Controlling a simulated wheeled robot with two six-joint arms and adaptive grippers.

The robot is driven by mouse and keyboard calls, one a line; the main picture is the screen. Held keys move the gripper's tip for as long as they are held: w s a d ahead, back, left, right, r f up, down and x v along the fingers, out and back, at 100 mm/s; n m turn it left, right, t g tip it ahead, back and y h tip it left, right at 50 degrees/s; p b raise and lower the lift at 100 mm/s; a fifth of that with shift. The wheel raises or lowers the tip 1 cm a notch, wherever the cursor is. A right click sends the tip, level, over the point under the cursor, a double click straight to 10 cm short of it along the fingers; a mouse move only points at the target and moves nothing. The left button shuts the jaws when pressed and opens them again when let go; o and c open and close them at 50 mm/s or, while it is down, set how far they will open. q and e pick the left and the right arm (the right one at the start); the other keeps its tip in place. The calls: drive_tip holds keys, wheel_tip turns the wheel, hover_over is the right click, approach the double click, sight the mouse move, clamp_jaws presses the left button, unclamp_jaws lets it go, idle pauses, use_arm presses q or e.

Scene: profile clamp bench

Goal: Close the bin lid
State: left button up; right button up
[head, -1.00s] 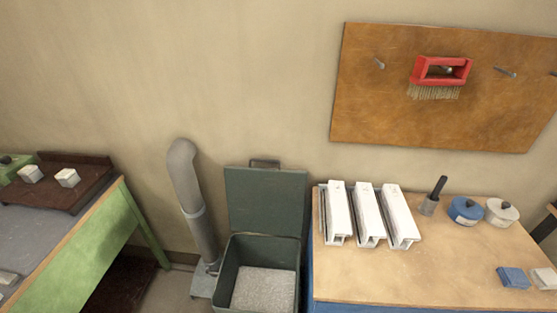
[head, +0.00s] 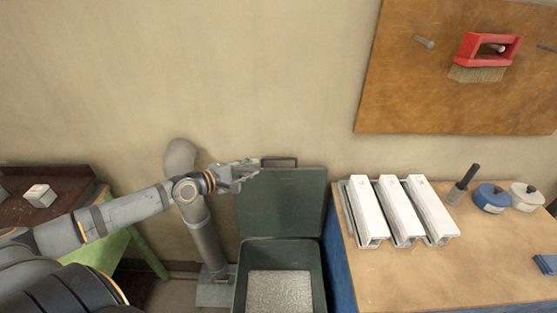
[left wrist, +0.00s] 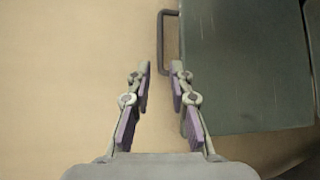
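The dark green bin (head: 238,275) stands on the floor with its lid (head: 285,203) raised upright against the wall. A dark handle (head: 280,162) sits on the lid's top edge. My left gripper (head: 250,172) is at the lid's upper left corner, beside the handle. The lid (left wrist: 240,65) lies to the right there, and the handle (left wrist: 168,40) shows just beyond the fingertips. Whether the fingers touch the lid cannot be told. My right gripper is not in view.
A grey pipe (head: 203,240) stands left of the bin, behind my left arm. A wooden-topped bench (head: 400,275) with white profiles (head: 402,210) is close on the bin's right. A green bench (head: 120,250) is at the left. Grey granules (head: 280,292) lie inside the bin.

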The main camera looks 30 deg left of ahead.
sight(276, 159)
use_arm(q)
drive_tip(key=x, duration=0.5)
drive_tip(key=b+x, duration=0.1)
drive_tip(key=x, duration=0.3)
drive_tip(key=shift+w+a+f, duration=0.1)
drive_tip(key=shift+w+f, duration=0.2)
drive_tip(key=shift+w, duration=0.1)
drive_tip(key=shift+w+f, duration=0.1)
drive_tip(key=shift+w, duration=0.15)
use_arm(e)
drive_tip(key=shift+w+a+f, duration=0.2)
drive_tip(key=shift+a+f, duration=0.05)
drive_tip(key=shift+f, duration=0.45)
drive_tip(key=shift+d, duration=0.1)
use_arm(q)
clamp_jaws()
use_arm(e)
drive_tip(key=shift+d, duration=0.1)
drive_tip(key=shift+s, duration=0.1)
